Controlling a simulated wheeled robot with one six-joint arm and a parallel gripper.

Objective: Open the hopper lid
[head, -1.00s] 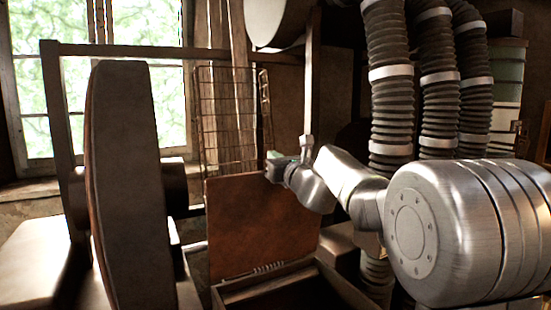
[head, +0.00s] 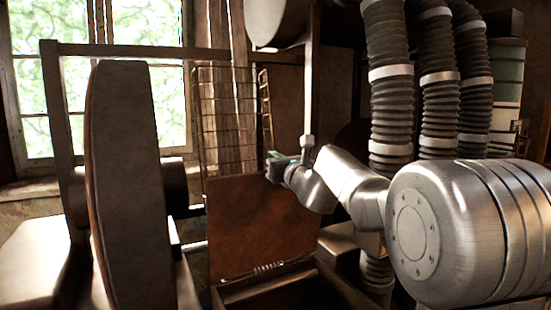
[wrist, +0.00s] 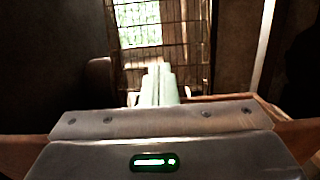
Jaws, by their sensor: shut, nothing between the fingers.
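The hopper lid (head: 262,225) is a reddish-brown panel standing roughly upright on a hinge at the back of the open hopper box (head: 350,293). My gripper (head: 270,156) is at the lid's top right edge in the head view. I cannot tell whether it touches the lid. In the wrist view, the fingers (wrist: 159,80) are together with nothing between them, and part of the lid (wrist: 285,133) shows behind the gripper body. The inside of the box shows only in part.
A wire rack (head: 226,115) is behind the lid. Ribbed hoses (head: 392,100) hang behind my arm at right. A window (head: 150,90) is at the back left.

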